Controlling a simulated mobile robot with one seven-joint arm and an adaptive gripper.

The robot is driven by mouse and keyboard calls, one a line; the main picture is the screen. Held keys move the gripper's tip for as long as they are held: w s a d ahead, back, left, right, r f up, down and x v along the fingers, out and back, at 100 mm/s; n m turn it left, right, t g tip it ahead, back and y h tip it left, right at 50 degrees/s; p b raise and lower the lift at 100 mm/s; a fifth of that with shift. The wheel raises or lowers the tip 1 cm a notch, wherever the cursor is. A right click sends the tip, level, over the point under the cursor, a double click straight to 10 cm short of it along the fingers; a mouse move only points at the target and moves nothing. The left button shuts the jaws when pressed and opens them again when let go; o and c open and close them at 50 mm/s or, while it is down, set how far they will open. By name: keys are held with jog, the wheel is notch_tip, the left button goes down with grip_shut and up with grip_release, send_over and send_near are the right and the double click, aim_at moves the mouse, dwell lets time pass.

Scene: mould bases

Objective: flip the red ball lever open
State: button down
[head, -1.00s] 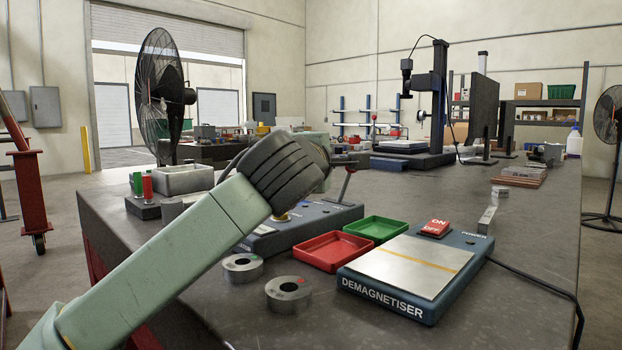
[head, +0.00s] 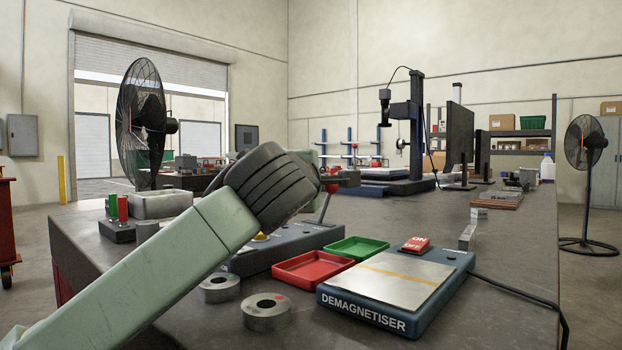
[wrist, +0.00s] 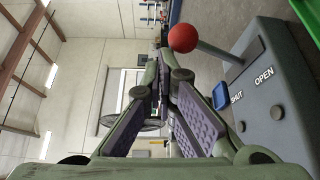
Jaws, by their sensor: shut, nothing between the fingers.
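The red ball (wrist: 183,38) sits on a thin metal lever (wrist: 218,52) in the wrist view. The lever rises at a tilt from a grey-blue box (wrist: 275,110) lettered SHUT and OPEN. In the head view the ball (head: 332,187) shows just below my gripper (head: 346,178), with the lever (head: 325,208) leaning up to the right from the box (head: 285,250). In the wrist view my gripper (wrist: 157,76) is shut and empty. The ball is to the right of and above its fingertips in that picture, apparently close but not held. Contact cannot be told.
A red tray (head: 312,272), a green tray (head: 357,248) and a demagnetiser (head: 400,285) stand right of the box. Two metal rings (head: 266,312) lie in front. The right of the bench is mostly clear.

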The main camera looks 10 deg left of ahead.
jog(key=shift+d, duration=0.25)
jog(key=shift+a+r, duration=0.15)
jog(key=shift+r, duration=0.1)
jog(key=s+a, duration=0.1)
jog(key=s, duration=0.1)
jog(key=s+a, duration=0.2)
jog(key=s, duration=0.1)
jog(key=s+a+f, duration=0.1)
jog(key=s, duration=0.2)
jog(key=shift+s+a, duration=0.2)
jog(key=shift+a, duration=0.1)
jog(key=shift+d, duration=0.1)
